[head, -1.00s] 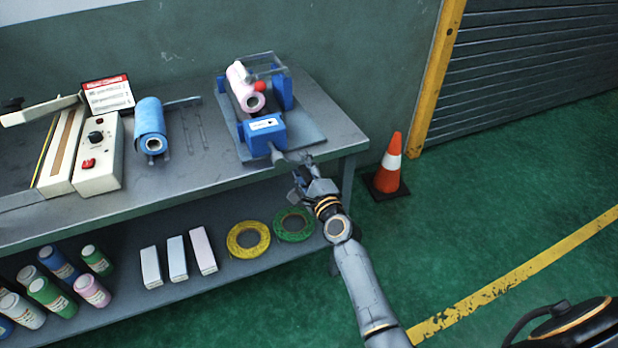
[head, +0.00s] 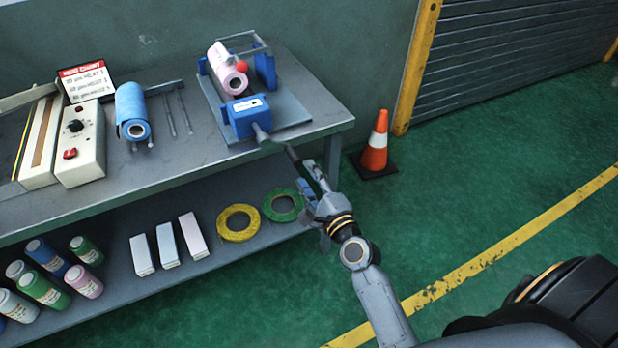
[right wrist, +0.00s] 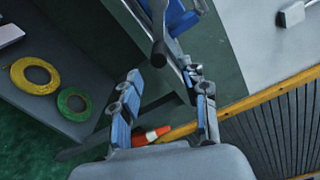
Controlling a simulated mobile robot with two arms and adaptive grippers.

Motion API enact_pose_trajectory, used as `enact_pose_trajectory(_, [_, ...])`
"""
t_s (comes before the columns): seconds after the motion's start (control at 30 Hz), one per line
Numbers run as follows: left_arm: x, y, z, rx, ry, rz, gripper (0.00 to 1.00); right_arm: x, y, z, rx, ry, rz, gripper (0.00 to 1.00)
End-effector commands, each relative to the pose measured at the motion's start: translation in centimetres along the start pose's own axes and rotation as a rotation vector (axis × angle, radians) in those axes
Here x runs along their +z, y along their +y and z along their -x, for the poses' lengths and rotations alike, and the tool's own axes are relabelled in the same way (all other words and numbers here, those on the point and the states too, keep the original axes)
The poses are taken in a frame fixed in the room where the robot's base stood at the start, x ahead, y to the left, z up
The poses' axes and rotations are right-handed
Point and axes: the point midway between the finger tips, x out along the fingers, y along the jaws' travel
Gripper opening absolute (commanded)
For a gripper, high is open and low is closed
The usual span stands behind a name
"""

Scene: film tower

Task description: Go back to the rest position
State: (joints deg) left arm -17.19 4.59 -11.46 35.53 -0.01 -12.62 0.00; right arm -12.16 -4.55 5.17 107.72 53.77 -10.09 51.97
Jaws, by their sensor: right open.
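My right gripper (head: 308,178) is open and empty, just off the right front corner of the workbench (head: 190,155). In the right wrist view its two fingers (right wrist: 168,100) stand apart with nothing between them. Close to it is the blue film dispenser (head: 247,115), whose dark handle (head: 268,140) sticks out toward the gripper. They look apart in the head view. A pink film roll (head: 228,75) sits in the dispenser. The handle end also shows in the right wrist view (right wrist: 159,55). My left gripper is not in view.
A blue roll (head: 131,110) lies on the bench beside a sealer (head: 80,150). The lower shelf holds yellow tape (head: 222,230), green tape (head: 270,212), boxes and several bottles. An orange cone (head: 375,148) stands right of the bench. Green floor right of it is open.

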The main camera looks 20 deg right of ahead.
Motion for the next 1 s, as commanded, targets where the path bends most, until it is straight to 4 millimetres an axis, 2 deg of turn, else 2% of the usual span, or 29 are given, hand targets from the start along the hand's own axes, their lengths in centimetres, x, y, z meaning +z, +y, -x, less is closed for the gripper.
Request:
enact_pose_trajectory(0.3, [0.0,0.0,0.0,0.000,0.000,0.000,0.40,0.0,0.3,0.0,0.006,0.000,0.006,0.45])
enact_pose_trajectory(0.37, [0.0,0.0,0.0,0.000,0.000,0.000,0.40,-0.2,1.3,0.0,0.027,0.002,0.026,0.45])
enact_pose_trajectory(0.43, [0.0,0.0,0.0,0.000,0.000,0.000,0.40,-0.5,3.7,0.1,0.077,0.004,0.080,0.45])
enact_pose_trajectory(0.47, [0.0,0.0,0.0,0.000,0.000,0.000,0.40,-0.7,5.2,0.3,0.107,0.004,0.113,0.45])
enact_pose_trajectory(0.57, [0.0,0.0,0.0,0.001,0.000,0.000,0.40,-1.6,11.7,1.4,0.242,-0.005,0.267,0.45])
enact_pose_trajectory(0.6, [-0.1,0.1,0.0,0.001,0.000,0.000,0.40,-2.0,14.6,2.2,0.305,-0.017,0.340,0.45])
enact_pose_trajectory(0.67, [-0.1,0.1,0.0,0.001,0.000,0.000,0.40,-2.8,19.0,3.8,0.400,-0.042,0.454,0.45])
enact_pose_trajectory(0.7, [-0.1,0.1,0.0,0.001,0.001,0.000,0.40,-3.3,21.8,5.0,0.462,-0.065,0.529,0.45])
enact_pose_trajectory(0.8, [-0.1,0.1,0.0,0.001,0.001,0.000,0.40,-4.6,28.3,8.8,0.612,-0.139,0.714,0.45])
enact_pose_trajectory(0.87, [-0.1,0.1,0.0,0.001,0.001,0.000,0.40,-5.5,32.0,11.6,0.701,-0.195,0.824,0.45])
enact_pose_trajectory(0.9, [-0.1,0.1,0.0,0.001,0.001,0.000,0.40,-6.2,34.2,13.6,0.758,-0.238,0.896,0.45])
enact_pose_trajectory(0.97, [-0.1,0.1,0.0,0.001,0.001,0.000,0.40,-7.2,37.4,16.9,0.842,-0.310,1.000,0.45])
enact_pose_trajectory(1.0, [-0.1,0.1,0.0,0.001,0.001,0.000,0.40,-7.8,39.3,19.1,0.895,-0.364,1.068,0.45])
